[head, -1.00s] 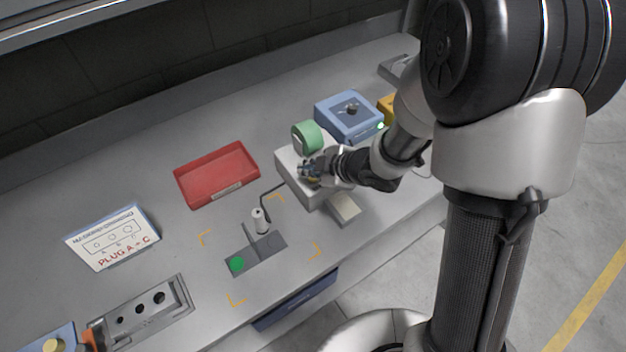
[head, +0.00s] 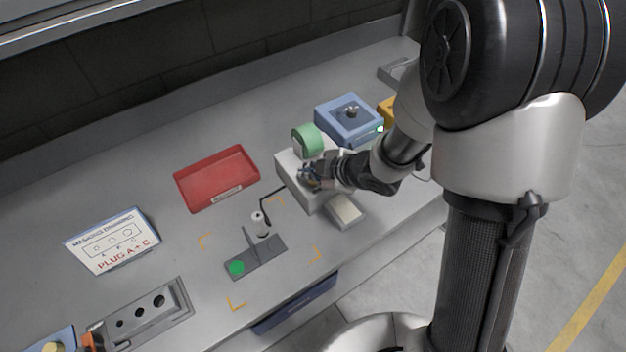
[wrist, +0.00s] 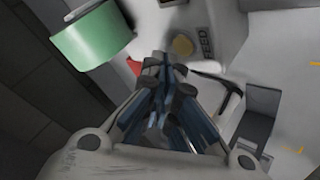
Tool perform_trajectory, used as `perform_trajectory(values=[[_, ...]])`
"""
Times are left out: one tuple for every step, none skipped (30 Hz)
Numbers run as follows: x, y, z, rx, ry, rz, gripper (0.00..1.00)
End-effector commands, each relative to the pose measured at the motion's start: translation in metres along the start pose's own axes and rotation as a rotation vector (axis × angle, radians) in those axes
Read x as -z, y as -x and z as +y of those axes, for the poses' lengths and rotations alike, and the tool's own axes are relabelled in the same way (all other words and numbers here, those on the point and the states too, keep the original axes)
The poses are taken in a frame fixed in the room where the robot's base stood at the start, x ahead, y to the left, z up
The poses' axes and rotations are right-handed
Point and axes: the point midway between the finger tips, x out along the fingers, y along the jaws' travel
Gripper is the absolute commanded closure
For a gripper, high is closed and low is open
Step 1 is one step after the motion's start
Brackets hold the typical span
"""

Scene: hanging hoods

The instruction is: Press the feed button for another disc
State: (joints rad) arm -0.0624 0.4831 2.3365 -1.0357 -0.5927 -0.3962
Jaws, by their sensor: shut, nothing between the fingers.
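The feeder is a white box (head: 290,165) with a green roll (head: 307,140) on top; the roll also shows in the wrist view (wrist: 92,35). In the wrist view a round tan button (wrist: 182,45) sits beside the printed word FEED (wrist: 207,42). My gripper (head: 310,176) is over the top of the box. In the wrist view my gripper's fingertips (wrist: 164,66) are together and empty, a little below the button in the picture. Whether they touch the box cannot be told. A green disc (head: 237,267) lies on a grey plate (head: 262,257) left of the feeder.
A white post (head: 260,224) stands by the grey plate. A red tray (head: 215,180) lies behind it, and a blue box with a knob (head: 347,118) stands behind the feeder. A sign (head: 112,240) and a holed grey block (head: 150,312) are at left. Bare bench lies between.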

Motion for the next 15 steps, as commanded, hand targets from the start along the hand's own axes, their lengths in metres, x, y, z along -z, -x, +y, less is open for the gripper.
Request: perform_trajectory(values=[[0.0, 0.0, 0.0, 0.0, 0.0, 0.0, 1.0], [0.0, 0.0, 0.0, 0.0, 0.0, 0.0, 1.0], [0.0, 0.0, 0.0, 0.0, 0.0, 0.0, 1.0], [0.0, 0.0, 0.0, 0.0, 0.0, 0.0, 1.0], [0.0, -0.0001, 0.0, 0.0, 0.0, 0.0, 1.0], [-0.0002, -0.0003, -0.0002, 0.0, 0.0, 0.0, 1.0], [-0.0005, -0.0007, -0.0005, 0.0, 0.0, 0.0, 1.0], [-0.0009, -0.0012, -0.0009, 0.0, 0.0, 0.0, 1.0], [-0.0016, -0.0022, -0.0016, 0.0, 0.0, 0.0, 1.0], [-0.0022, -0.003, -0.0022, 0.0, 0.0, 0.0, 1.0], [-0.0029, -0.0039, -0.0029, 0.0, 0.0, 0.0, 1.0], [-0.0037, -0.005, -0.0037, 0.0, -0.001, 0.0, 1.0], [-0.0042, -0.0058, -0.0042, 0.0, -0.001, 0.0, 1.0], [-0.0046, -0.0063, -0.0046, 0.0, -0.001, 0.0, 1.0], [-0.0048, -0.0066, -0.0048, 0.0, -0.001, 0.0, 1.0]])
